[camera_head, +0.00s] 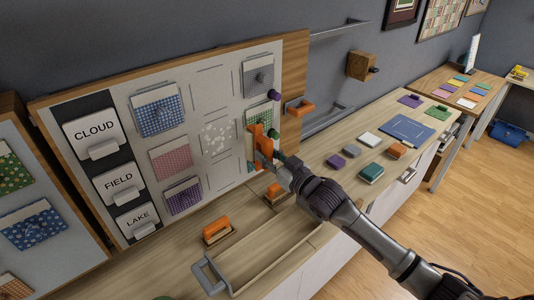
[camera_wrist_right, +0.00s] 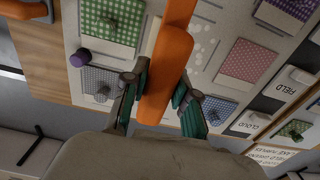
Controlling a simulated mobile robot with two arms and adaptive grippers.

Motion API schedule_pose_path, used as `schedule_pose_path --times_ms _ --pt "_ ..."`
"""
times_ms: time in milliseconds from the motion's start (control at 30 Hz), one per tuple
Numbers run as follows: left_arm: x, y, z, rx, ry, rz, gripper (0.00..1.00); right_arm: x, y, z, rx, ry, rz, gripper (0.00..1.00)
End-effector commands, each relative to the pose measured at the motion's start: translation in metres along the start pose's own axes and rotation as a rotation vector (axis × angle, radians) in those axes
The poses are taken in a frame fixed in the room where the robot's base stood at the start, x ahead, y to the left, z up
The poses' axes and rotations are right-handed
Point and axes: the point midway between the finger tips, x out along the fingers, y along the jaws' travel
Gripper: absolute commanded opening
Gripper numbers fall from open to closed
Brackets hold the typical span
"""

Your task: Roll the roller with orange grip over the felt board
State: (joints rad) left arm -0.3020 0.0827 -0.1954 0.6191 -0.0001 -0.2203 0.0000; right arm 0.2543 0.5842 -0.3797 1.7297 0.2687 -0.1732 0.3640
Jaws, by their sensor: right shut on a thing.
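My right gripper (camera_head: 268,155) is shut on the orange grip of the roller (camera_head: 260,139), close in front of the right part of the felt board (camera_head: 200,82). In the wrist view the roller's grip (camera_wrist_right: 165,72) stands between the two fingers of the gripper (camera_wrist_right: 158,98). The roller's working side is mostly hidden, so I cannot tell whether it touches the board. The pale board carries patterned fabric pockets. A patch of white specks (camera_head: 217,138) lies on it, left of the roller. My left gripper is not in view.
Two orange-handled blocks (camera_head: 217,230) (camera_head: 275,191) lie on the wooden counter below the board. An orange bracket (camera_head: 300,107) is on the wall to the right. Small coloured blocks (camera_head: 370,173) and a blue mat (camera_head: 407,131) lie farther right. A grey-handled tray (camera_head: 210,277) is in front.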

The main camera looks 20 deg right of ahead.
Motion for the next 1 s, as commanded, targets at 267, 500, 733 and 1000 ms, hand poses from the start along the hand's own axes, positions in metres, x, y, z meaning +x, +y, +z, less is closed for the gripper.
schedule_pose_path --times_ms 267,500,733,1000 --pt "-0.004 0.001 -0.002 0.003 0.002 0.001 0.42 -0.001 -0.002 -0.001 0.002 0.002 0.005 0.0" --pt "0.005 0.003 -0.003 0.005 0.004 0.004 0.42 0.019 -0.001 0.001 0.001 0.005 0.008 0.0" --pt "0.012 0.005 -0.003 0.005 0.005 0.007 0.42 0.042 -0.001 0.001 -0.001 0.004 0.008 0.0" --pt "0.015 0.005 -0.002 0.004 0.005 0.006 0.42 0.054 -0.001 0.001 -0.001 0.002 0.008 0.0"
